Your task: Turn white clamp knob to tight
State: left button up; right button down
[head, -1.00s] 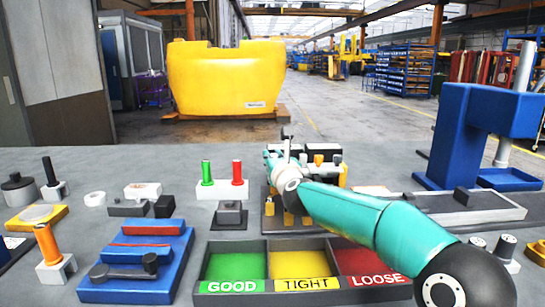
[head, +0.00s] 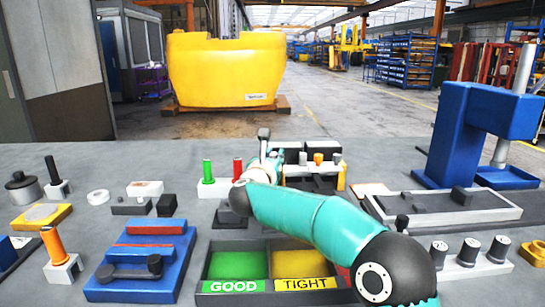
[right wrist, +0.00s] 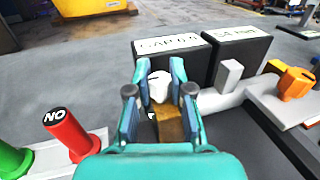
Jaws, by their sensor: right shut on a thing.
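The white clamp knob (right wrist: 160,86) shows in the right wrist view, between the fingers of my right gripper (right wrist: 158,100). A brownish-yellow clamp piece (right wrist: 170,125) lies just below it. The right gripper is shut on the knob. In the head view my right gripper (head: 268,160) is at the left end of the dark clamp fixture, and the arm and fingers hide the knob. The knob's turn position cannot be read. An orange knob (right wrist: 292,82) and a grey knob (right wrist: 230,74) stand to the right on the same fixture. My left gripper is not in view.
Two dark labelled blocks (right wrist: 172,58) stand behind the fixture. A red post (head: 238,169) and green post (head: 207,172) stand close on the left. The GOOD tray (head: 236,287) and TIGHT tray (head: 305,284) are in front; my arm covers the third.

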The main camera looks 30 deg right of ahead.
jog(key=shift+w+a+r, duration=0.1)
jog(key=shift+a, duration=0.05)
jog(key=c, duration=1)
grip_release()
jog(key=v, duration=1.2)
jog(key=shift+f, duration=0.2)
